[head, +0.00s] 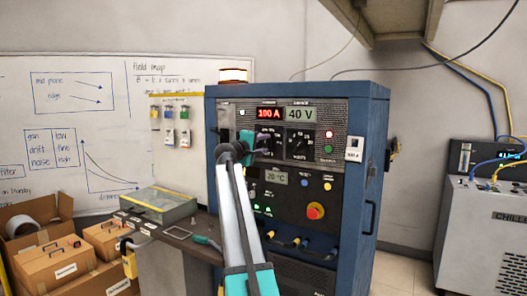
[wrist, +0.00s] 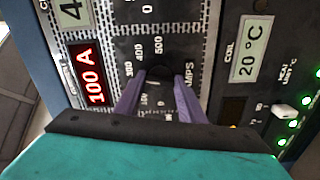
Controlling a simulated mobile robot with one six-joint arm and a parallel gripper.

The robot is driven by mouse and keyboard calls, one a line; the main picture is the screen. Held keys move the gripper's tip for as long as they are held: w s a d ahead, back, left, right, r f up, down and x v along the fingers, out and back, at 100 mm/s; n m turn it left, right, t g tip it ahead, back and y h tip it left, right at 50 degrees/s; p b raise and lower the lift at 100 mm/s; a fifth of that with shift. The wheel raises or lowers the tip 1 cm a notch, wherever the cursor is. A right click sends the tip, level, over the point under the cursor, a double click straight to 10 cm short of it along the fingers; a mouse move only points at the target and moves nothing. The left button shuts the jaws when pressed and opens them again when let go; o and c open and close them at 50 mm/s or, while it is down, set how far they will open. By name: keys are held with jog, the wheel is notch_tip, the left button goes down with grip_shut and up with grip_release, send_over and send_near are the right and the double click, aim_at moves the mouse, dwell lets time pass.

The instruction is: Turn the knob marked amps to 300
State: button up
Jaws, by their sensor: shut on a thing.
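The black amps knob (wrist: 158,74) sits on its dial on the dark panel, which shows sideways in the wrist view. The word AMPS and numbers up to 500 are printed around it. My gripper (wrist: 160,90) is shut on the knob, with one purple finger on each side. The fingers hide part of the scale, and I cannot make out the pointer clearly. The red display (wrist: 90,74) reads 100 A, as it does in the head view (head: 270,113). In the head view my gripper (head: 260,142) covers most of the amps knob.
The volts knob (head: 299,144) is close on the right, under a 40 V display (head: 301,114). Below are a 20 °C display (head: 276,177) and a red emergency button (head: 315,211). A bench with a grey box (head: 160,204) stands left of the blue cabinet (head: 367,150).

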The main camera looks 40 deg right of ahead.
jog(key=shift+f+m+b, duration=0.2)
jog(key=shift+m+b, duration=0.2)
jog(key=shift+m, duration=0.2)
jog(key=o, duration=1)
jog(key=shift+r, duration=0.15)
jog(key=shift+o, duration=0.2)
jog(key=shift+a, duration=0.1)
jog(key=v, duration=1.3)
jog(key=shift+a, duration=0.4)
jog(key=shift+s, duration=0.1)
